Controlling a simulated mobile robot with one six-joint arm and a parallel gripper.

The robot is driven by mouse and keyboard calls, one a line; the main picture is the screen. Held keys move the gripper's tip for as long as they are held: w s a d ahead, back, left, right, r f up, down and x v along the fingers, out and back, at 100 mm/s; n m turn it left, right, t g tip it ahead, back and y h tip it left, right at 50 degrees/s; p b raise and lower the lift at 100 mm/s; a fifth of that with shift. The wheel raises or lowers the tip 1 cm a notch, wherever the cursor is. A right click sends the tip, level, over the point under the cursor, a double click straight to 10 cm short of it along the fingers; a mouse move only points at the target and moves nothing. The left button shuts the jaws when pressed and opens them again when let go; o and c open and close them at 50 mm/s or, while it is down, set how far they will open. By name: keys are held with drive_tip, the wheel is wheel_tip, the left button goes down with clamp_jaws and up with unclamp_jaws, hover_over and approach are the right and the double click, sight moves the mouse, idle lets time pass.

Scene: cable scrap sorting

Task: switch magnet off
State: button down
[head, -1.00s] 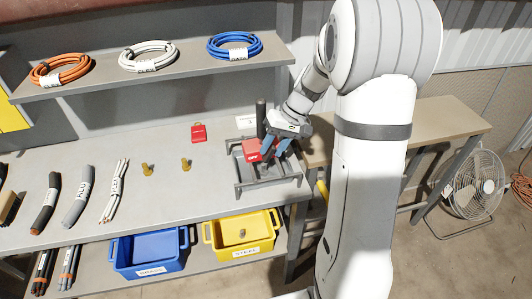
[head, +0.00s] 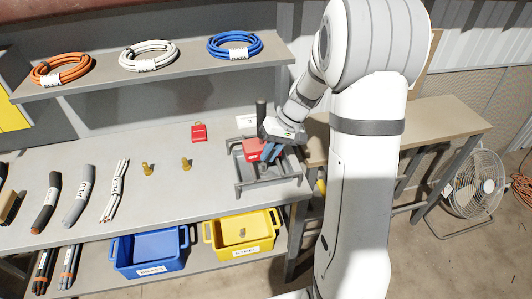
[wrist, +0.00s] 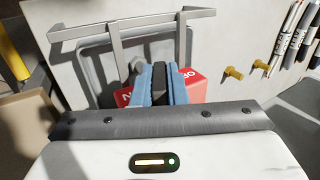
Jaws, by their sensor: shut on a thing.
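The magnet is a red block (head: 252,149) standing in a grey metal frame (head: 240,186) at the right end of the bench. In the wrist view the red block (wrist: 190,86) carries white lettering on both sides of my fingers, partly hidden; the right side seems to read OFF. My gripper (head: 270,153) is over the block's right side, its blue fingers pointing down. In the wrist view my gripper (wrist: 158,70) is shut on a dark lever (wrist: 160,76) between the fingers. The lever's lower part and its exact angle are hidden.
A dark upright post (head: 260,115) stands behind the block. Cable bundles lie further left. A blue bin (head: 150,267) and a yellow bin (head: 244,249) sit below.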

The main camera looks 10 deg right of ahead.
drive_tip(key=shift+d+f+y+b, duration=0.35)
drive_tip(key=shift+y+b, duration=0.35)
drive_tip(key=shift+b, duration=0.55)
drive_tip(key=shift+r+y+b, duration=0.1)
drive_tip(key=shift+y+b, duration=0.6)
drive_tip(key=shift+y, duration=0.1)
drive_tip(key=shift+r, duration=0.1)
drive_tip(key=c, duration=1.4)
unclamp_jaws()
drive_tip(key=shift+c, duration=0.2)
drive_tip(key=v, duration=0.7)
drive_tip(key=shift+d+r, duration=0.2)
drive_tip(key=shift+r, duration=0.1)
